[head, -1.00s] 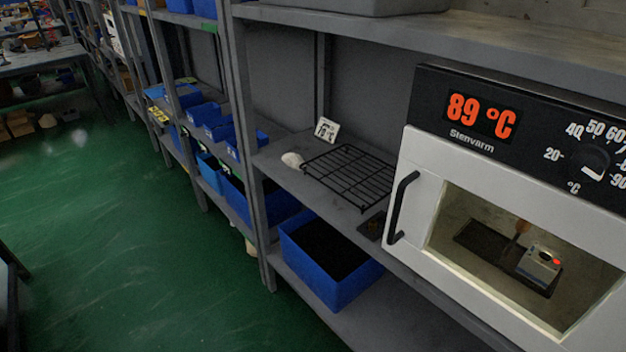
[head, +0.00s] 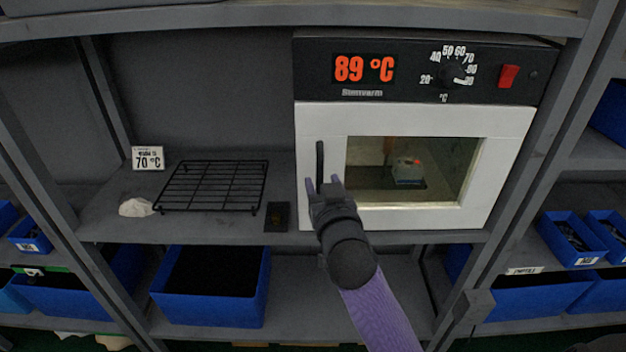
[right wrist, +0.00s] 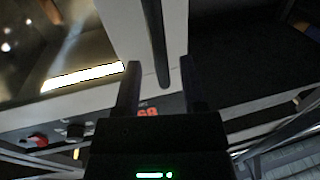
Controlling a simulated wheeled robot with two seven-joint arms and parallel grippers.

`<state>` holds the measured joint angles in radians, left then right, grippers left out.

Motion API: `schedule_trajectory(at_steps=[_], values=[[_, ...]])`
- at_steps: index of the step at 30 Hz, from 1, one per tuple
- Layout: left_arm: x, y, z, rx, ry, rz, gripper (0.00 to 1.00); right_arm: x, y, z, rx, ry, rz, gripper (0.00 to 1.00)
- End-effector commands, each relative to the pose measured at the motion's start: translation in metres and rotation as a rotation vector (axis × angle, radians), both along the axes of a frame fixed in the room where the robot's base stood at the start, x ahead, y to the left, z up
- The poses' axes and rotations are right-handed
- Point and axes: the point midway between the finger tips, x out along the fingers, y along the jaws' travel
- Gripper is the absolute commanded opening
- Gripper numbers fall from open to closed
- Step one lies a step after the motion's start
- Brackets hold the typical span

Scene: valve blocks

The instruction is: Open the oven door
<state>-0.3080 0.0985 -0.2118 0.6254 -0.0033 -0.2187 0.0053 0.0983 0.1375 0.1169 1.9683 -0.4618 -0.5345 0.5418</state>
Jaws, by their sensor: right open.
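The oven (head: 415,125) stands on the shelf with its white door (head: 408,219) shut. The door has a window and a black vertical handle (head: 320,160) near its left edge. My right gripper (head: 322,184) is open at the lower part of the handle, one finger to each side. In the right wrist view the handle (right wrist: 158,45) runs between the two spread fingers (right wrist: 159,85); I cannot tell whether they touch it. Inside the oven a small block (head: 408,172) with a red spot shows through the window. My left gripper is not in view.
Left of the oven, a black wire rack (head: 212,186), a sign reading 70 °C (head: 148,158), a pale lump (head: 136,207) and a small dark block (head: 278,216) are on the shelf. A blue bin (head: 210,290) stands below. The oven display (head: 364,68) reads 89 °C.

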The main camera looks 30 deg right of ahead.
Motion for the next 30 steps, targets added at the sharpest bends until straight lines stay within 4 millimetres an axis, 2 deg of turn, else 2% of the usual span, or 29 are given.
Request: schedule_trajectory(at_steps=[3, 6, 14, 17, 22, 30], values=[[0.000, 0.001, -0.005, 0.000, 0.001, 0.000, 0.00, 0.017, -0.006, -0.001, -0.002, 0.000, 0.001, 0.53], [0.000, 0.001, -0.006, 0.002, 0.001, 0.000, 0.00, 0.024, -0.008, -0.001, -0.001, 0.000, 0.001, 0.53], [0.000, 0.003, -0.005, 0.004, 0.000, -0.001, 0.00, 0.026, -0.009, 0.000, -0.001, 0.001, 0.001, 0.53], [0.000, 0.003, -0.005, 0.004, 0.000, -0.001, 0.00, 0.026, -0.009, 0.000, -0.001, 0.001, 0.001, 0.36], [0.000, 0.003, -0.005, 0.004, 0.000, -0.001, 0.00, 0.026, -0.009, 0.000, -0.001, 0.001, 0.001, 0.00], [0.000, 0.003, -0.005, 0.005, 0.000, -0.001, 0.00, 0.026, -0.009, 0.000, -0.001, 0.001, 0.001, 0.00]])
